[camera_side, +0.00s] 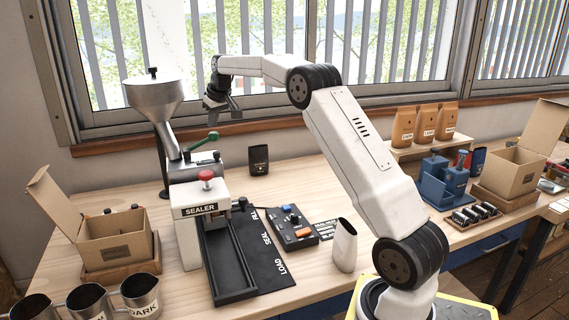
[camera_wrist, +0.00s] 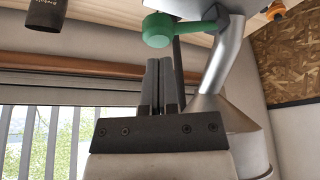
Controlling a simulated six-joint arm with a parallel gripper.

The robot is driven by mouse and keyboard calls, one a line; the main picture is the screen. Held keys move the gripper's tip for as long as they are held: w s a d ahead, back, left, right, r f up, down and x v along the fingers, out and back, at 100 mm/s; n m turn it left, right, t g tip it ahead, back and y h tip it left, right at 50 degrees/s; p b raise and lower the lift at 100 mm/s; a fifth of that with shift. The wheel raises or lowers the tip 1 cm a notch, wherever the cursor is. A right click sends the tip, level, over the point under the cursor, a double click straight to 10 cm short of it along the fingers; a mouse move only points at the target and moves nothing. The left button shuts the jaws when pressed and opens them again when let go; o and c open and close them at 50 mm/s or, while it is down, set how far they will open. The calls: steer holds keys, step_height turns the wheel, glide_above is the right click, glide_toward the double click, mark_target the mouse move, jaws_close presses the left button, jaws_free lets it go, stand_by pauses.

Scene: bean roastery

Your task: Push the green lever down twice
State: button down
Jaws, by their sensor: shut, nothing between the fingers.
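The green lever (camera_side: 203,141) sticks out from the grey dispenser body behind the sealer, below and beside the metal hopper (camera_side: 152,98). Its knob end is raised and points toward the right. My gripper (camera_side: 222,108) is above the lever and a little to its right, apart from it, in the side view. In the wrist view the lever's green knob and arm (camera_wrist: 160,32) show just beyond my fingertips (camera_wrist: 160,62). The two fingers are shut together with nothing between them. I cannot tell the exact gap between fingertips and knob.
The white sealer (camera_side: 198,208) with a red knob (camera_side: 205,175) stands in front of the lever. The window is close behind.

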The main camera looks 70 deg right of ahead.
mark_target(214, 133)
steer(key=shift+f, duration=2.4)
steer(key=shift+r, duration=3.15)
steer(key=shift+a+f, duration=0.1)
steer(key=s+a+f, duration=0.3)
steer(key=s+a, duration=0.1)
steer(key=s+a+f+m+g+y, duration=0.1)
steer(key=s+a+f, duration=0.2)
steer(key=s+a, duration=0.1)
steer(key=s+a+f+m, duration=0.1)
steer(key=s+a+f, duration=0.2)
steer(key=s+a, duration=0.1)
steer(key=shift+s+a+f+g, duration=0.3)
steer(key=shift+a+g, duration=0.1)
steer(key=shift+a, duration=0.15)
steer(key=s+a+f+n, duration=0.2)
steer(key=s+a+f, duration=0.3)
steer(key=s+a, duration=0.3)
steer(key=s+a+f+n, duration=0.3)
steer(key=s+a+f, duration=0.1)
steer(key=s+a, duration=0.4)
steer(key=shift+s+a+f, duration=0.25)
steer(key=shift+s+f, duration=0.1)
steer(key=shift+f, duration=0.05)
